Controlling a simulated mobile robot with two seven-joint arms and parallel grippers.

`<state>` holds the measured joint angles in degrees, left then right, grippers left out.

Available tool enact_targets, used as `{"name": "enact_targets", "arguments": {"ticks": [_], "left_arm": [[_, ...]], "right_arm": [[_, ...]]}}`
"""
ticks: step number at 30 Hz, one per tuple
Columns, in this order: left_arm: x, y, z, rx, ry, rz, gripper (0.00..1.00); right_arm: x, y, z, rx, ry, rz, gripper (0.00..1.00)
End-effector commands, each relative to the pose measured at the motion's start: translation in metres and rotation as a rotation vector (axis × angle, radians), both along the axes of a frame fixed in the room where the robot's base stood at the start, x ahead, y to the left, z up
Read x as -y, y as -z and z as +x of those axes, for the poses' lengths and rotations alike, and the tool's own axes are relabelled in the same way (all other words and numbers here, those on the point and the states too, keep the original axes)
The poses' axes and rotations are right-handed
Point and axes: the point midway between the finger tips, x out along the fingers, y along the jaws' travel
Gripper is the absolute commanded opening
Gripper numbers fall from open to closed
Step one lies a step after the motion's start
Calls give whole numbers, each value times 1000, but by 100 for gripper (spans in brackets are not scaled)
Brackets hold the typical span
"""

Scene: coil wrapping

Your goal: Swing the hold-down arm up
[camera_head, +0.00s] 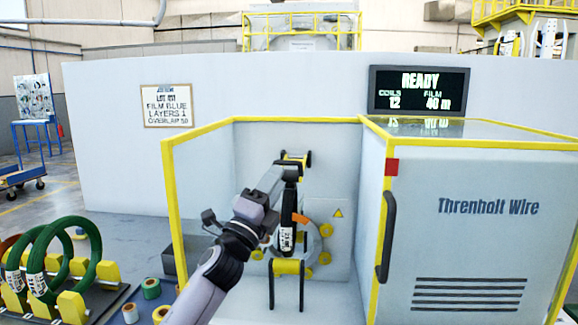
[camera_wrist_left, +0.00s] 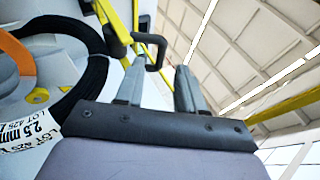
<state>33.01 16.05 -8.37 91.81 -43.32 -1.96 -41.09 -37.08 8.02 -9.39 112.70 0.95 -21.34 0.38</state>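My left gripper (camera_head: 276,172) reaches into the wrapping bay. In the left wrist view its two fingers (camera_wrist_left: 160,68) stand apart with nothing between them. A black handle (camera_wrist_left: 153,52) on the hold-down arm lies just beyond the fingertips, apparently not gripped. My right gripper is out of view.
A yellow-edged cabinet with a black door handle (camera_head: 386,237) closes the bay's right side. A yellow frame post (camera_head: 174,205) bounds the left. Green coils (camera_head: 88,240) sit on a rack at lower left, near small film rolls (camera_head: 151,288). A display (camera_head: 419,91) reads READY.

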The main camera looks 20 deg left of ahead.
Motion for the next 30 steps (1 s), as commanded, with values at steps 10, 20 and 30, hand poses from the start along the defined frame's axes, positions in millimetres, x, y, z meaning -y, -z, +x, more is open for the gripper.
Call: {"name": "enact_targets", "arguments": {"ticks": [10,20,30], "left_arm": [[6,-25,37,1,2,-3,38],[8,-33,54,-1,2,-2,38],[8,-33,54,-1,3,-3,12]], "right_arm": [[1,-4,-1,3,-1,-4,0],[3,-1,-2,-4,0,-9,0],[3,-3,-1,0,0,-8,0]]}}
